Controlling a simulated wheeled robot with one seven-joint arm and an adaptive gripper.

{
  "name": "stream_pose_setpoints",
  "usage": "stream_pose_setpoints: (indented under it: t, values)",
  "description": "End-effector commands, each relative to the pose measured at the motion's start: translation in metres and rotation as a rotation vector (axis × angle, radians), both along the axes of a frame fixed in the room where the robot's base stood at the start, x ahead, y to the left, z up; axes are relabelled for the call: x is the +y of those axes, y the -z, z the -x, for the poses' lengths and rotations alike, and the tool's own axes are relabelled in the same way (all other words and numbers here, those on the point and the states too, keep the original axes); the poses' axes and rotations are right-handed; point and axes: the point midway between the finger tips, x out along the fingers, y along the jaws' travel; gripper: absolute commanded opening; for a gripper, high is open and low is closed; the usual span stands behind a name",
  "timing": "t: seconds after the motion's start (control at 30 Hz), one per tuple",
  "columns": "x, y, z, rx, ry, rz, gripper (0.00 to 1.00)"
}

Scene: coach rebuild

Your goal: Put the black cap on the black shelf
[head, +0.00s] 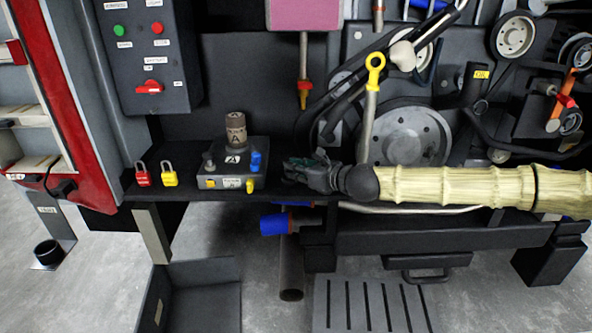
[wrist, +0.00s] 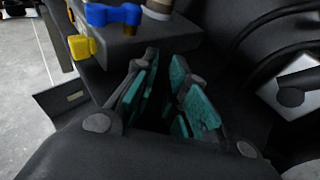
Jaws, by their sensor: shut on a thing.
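The black shelf (head: 186,188) runs along the machine front in the head view. My gripper (head: 297,168) is low over its right part, just right of the grey valve block (head: 215,182). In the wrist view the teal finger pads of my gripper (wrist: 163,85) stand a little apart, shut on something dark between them. The black cap barely stands out there against the dark shelf, so its shape and tilt cannot be made out. I cannot tell whether it touches the shelf.
The valve block carries a brown lettered cylinder (head: 236,130) and blue and yellow handles. A red padlock (head: 142,178) and a yellow padlock (head: 169,178) are left of it. Belts and pulleys (head: 405,138) crowd the right. A dark open bin (head: 200,300) is on the floor below.

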Motion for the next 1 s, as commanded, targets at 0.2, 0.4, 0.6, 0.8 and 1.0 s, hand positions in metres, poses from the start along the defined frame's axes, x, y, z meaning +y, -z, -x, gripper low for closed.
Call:
stream_pose_setpoints:
  t: [0.2, 0.4, 0.6, 0.8, 1.0]
  values:
    - [0.000, 0.003, 0.000, 0.001, 0.000, 0.001, 0.30]
    - [0.000, 0.003, 0.000, 0.001, 0.000, 0.001, 0.35]
    - [0.000, 0.001, 0.000, 0.001, 0.000, 0.001, 0.35]
    - [-0.011, -0.004, 0.010, 0.001, 0.000, 0.001, 0.35]
    - [-0.032, -0.012, 0.029, 0.000, 0.001, 0.000, 0.35]
